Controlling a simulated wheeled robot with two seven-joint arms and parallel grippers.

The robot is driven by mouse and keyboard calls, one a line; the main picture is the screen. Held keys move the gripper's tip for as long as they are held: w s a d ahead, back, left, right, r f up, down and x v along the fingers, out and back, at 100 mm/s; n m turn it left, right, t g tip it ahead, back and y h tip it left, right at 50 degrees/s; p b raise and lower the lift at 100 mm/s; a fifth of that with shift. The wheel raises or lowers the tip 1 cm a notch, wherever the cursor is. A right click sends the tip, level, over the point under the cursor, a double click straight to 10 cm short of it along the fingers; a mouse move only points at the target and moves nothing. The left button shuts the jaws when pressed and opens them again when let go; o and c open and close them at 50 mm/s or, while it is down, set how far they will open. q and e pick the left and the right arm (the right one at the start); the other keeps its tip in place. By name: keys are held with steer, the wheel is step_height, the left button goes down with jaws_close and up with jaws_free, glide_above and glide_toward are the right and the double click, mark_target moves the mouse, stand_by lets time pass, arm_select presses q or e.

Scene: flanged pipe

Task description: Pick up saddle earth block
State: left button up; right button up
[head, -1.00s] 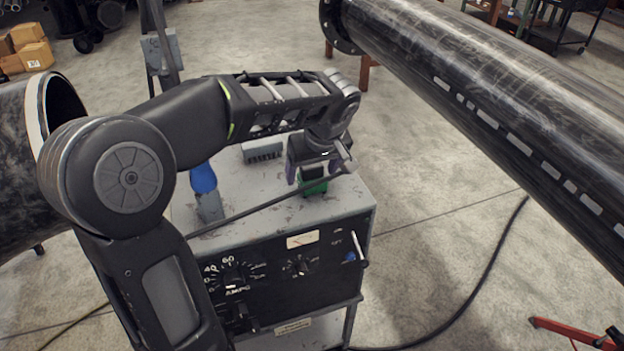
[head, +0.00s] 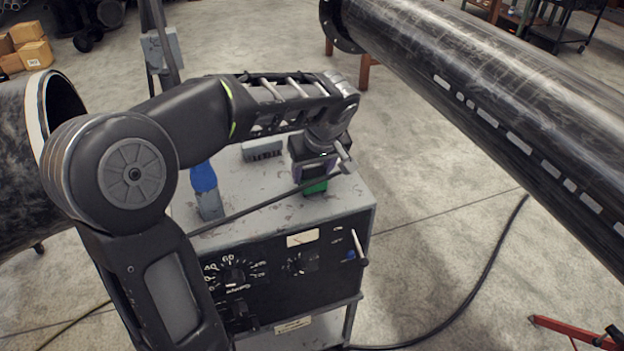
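A small green block (head: 316,187), which I take to be the saddle earth block, sits on the grey top of the welding machine (head: 250,222) near its right side. My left gripper (head: 312,174) points down right over it, with its fingers low at the block. The gripper hides the block's upper part, so I cannot tell whether the fingers are open around it or shut on it. My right gripper is not in view.
A blue-handled tool (head: 204,180) and a grey ridged block (head: 262,149) are on the machine top. A dark rod crosses in front of the gripper. A large black flanged pipe (head: 500,90) runs along the right. A cable (head: 470,290) lies on the floor.

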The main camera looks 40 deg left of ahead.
arm_select(q)
steer(key=c, duration=0.9)
steer(key=shift+o, duration=0.2)
steer(key=shift+w+r, duration=0.1)
steer(key=shift+r, duration=0.05)
step_height(320, 180, up, 10)
steer(key=shift+f, duration=0.1)
stand_by(0.4)
